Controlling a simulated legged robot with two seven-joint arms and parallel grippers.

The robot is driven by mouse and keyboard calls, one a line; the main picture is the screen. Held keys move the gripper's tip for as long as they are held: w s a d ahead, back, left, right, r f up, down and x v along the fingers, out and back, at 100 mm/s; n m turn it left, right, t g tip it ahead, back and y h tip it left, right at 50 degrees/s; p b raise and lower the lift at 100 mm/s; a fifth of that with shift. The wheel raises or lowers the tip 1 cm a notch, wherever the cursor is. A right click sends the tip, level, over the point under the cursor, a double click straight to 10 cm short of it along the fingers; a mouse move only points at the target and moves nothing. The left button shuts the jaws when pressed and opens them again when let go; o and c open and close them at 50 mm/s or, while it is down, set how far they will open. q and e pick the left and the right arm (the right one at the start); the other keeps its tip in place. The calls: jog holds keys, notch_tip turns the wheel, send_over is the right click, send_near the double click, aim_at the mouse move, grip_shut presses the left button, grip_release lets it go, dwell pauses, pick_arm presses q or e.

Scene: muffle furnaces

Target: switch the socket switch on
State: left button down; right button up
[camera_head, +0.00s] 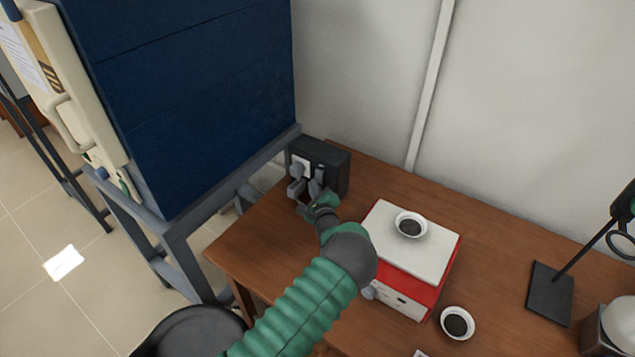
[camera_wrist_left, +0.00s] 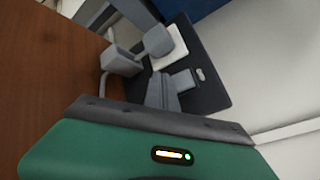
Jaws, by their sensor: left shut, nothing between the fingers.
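The socket box (camera_head: 332,168) is a dark block at the back left of the wooden table, beside the blue furnace. It also shows in the left wrist view (camera_wrist_left: 213,97). A white socket plate (camera_wrist_left: 176,46) is on its face, with a grey plug (camera_wrist_left: 154,41) in front of it. My left gripper (camera_head: 316,186) is shut and empty, its fingertips close to the front of the box, beside the plug. I cannot tell whether they touch it. A small pale mark (camera_wrist_left: 200,74) shows just past the fingertips; I cannot tell whether it is the switch. My right gripper is out of view.
The blue furnace (camera_head: 190,90) on a grey frame stands at the left. A red and white device (camera_head: 415,250) with a small dish (camera_head: 411,225) on top is right of my left arm. Another dish (camera_head: 457,322) and a black stand (camera_head: 550,292) are farther right.

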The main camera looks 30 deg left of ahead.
pick_arm(q)
jog(key=shift+w, duration=0.25)
dwell(0.3)
jog(key=shift+s+r+p, duration=0.1)
jog(key=shift+s+p, duration=0.25)
jog(key=shift+s, duration=0.5)
jog(key=s+p, duration=0.2)
jog(key=s, duration=0.1)
jog(key=s+p, duration=0.1)
jog(key=s, duration=0.1)
jog(key=shift+a+r, duration=0.25)
jog(key=shift+r, duration=0.05)
